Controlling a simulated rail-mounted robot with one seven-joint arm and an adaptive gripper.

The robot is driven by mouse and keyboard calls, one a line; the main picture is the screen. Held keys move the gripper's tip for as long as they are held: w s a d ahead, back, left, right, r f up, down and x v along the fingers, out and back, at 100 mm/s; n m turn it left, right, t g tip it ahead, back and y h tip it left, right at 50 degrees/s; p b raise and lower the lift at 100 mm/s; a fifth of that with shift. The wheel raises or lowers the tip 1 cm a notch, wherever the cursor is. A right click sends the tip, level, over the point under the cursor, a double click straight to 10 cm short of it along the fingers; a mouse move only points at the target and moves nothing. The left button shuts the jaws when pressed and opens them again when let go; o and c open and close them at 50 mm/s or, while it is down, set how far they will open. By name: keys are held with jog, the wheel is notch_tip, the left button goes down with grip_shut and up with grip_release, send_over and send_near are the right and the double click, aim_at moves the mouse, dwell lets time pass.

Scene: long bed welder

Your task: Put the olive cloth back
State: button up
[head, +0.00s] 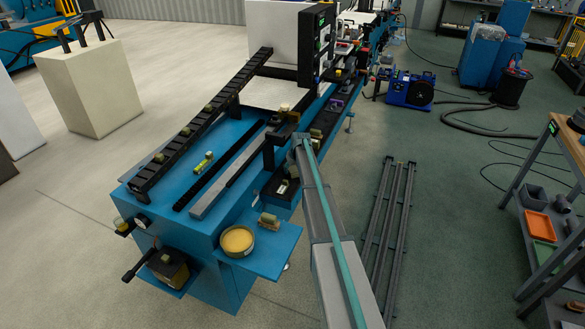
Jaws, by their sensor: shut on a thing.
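My grey arm with a teal stripe (341,268) reaches from the bottom of the head view up to the right side of the blue welder bed (225,163). My gripper (297,139) is at its far end, small and mostly hidden among dark machine parts. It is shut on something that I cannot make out. A small olive piece (316,133) shows just right of the arm's end. I cannot tell whether it is the olive cloth or whether the gripper touches it.
A blue side shelf (262,258) holds a round yellow-filled tin (237,240) and a small tan item (268,220). A black slotted rail (203,119) runs along the bed. Dark rails (390,225) lie on the floor. A shelf unit (548,250) stands at right.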

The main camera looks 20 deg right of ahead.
jog(key=shift+f, duration=0.25)
jog(key=o, duration=1.3)
jog(key=shift+o, duration=0.2)
jog(key=shift+r, duration=0.1)
jog(key=b+v, duration=0.2)
jog(key=v, duration=1)
jog(key=shift+b, duration=0.35)
jog(key=shift+w+a, duration=0.1)
